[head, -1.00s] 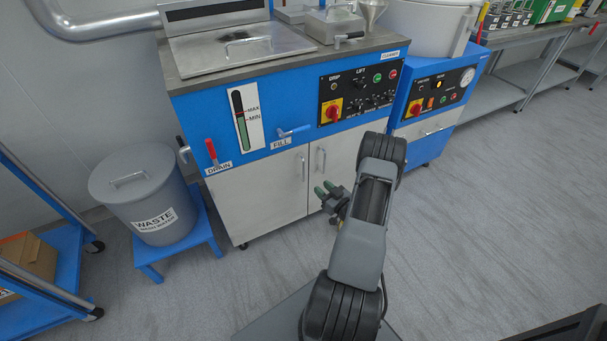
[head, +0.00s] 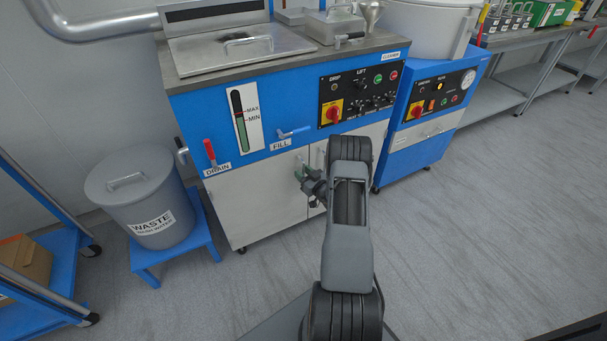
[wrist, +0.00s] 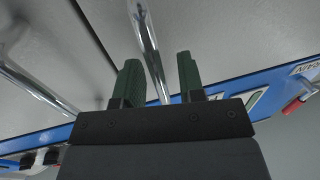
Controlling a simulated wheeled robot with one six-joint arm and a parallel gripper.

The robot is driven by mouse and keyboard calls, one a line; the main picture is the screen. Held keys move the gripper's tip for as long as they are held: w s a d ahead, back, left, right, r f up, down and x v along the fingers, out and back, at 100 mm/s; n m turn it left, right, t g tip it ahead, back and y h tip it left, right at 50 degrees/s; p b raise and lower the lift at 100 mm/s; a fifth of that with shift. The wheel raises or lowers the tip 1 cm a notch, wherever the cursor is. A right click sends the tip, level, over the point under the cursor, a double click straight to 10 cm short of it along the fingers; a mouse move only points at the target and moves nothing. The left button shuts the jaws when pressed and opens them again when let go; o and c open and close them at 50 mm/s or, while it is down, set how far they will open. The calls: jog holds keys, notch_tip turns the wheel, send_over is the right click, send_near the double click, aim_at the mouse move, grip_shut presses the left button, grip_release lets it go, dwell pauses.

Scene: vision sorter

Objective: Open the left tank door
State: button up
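The left tank door (head: 250,205) is a light grey panel at the lower left of the blue tank cabinet and looks closed. Its upright metal handle (wrist: 149,45) shows in the wrist view, between the two green fingers of my gripper (wrist: 160,78). The fingers are apart, with a gap visible on each side of the bar, so my gripper is open around it. In the head view my gripper (head: 302,174) is at the upper right edge of the left door and partly hides the handle.
The right tank door (head: 318,158) is beside it, with its own handle (wrist: 28,88). Above are the red drain lever (head: 210,152) and blue fill lever (head: 293,132). A grey waste bin (head: 140,200) stands on a blue stool at left. Floor in front is clear.

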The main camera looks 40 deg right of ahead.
jog(key=shift+c, duration=0.3)
grip_shut()
